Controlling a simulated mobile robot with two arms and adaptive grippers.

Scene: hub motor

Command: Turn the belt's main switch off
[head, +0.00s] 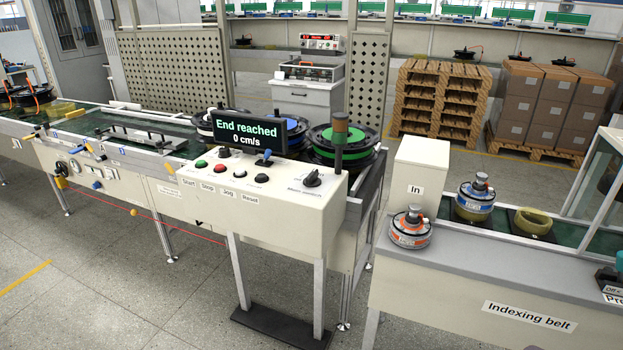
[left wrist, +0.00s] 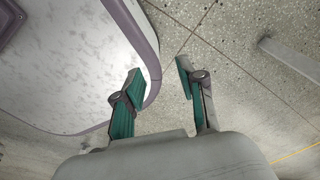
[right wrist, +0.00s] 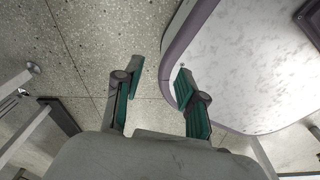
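The main switch (head: 312,179) is a black rotary knob on the right end of the belt's control box (head: 270,211), with a label reading "Main switch" below it. Its exact setting is too small to tell. The display (head: 246,131) above the box reads "End reached" and "0 cm/s". No gripper shows in the head view. In the left wrist view my left gripper (left wrist: 160,85) is open and empty, above the floor and beside my base. In the right wrist view my right gripper (right wrist: 158,85) is open and empty, also above the floor beside my base.
Start, Stop, Jog and Reset buttons (head: 219,168) sit left of the switch, with a blue-topped lever (head: 264,158) behind them. A signal lamp (head: 339,140) stands right of it. The indexing belt (head: 480,290) is on the right. Open floor (head: 120,300) lies in front.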

